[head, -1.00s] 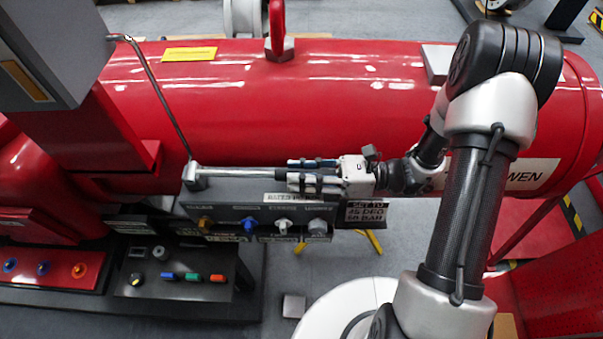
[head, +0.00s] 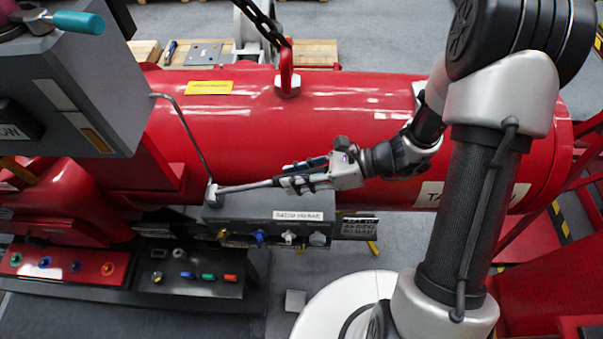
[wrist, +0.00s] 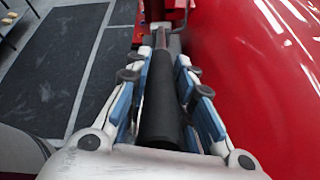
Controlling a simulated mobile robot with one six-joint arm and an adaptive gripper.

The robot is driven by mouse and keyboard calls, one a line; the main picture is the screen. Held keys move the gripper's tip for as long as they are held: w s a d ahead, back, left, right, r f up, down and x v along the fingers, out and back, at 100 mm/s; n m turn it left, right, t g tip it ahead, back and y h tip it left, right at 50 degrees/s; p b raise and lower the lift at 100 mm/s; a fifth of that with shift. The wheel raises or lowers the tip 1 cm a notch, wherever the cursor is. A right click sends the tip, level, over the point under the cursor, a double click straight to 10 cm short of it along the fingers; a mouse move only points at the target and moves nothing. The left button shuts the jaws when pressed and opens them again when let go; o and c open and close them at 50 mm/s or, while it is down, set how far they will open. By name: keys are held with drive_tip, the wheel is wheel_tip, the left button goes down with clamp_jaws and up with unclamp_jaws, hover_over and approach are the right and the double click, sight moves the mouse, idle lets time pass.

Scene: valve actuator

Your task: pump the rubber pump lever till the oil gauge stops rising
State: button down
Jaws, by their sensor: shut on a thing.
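The pump lever is a silver rod (head: 245,186) running right from a pivot on top of the grey control box (head: 262,230), sloping slightly up to my gripper. My gripper (head: 297,180) is shut around its outer end, in front of the red cylinder. In the wrist view the lever's black rubber grip (wrist: 160,105) lies lengthwise between the two blue-lined fingers of my gripper (wrist: 162,55). The fingers hide part of the grip in the head view. I cannot make out an oil gauge reading in either view.
The large red cylinder (head: 370,110) lies close behind the lever. A thin bent pipe (head: 190,130) rises from the pivot area to a grey cabinet (head: 85,90). Small coloured valves (head: 259,237) line the box front. A black button panel (head: 185,265) stands at lower left.

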drive_tip(key=shift+a+r, duration=0.2)
drive_tip(key=shift+r, duration=0.35)
drive_tip(key=shift+f, duration=0.1)
drive_tip(key=c, duration=1.4)
unclamp_jaws()
drive_tip(key=shift+f, duration=0.1)
drive_tip(key=shift+o, duration=0.2)
drive_tip(key=shift+d, duration=0.1)
drive_tip(key=v, duration=1.2)
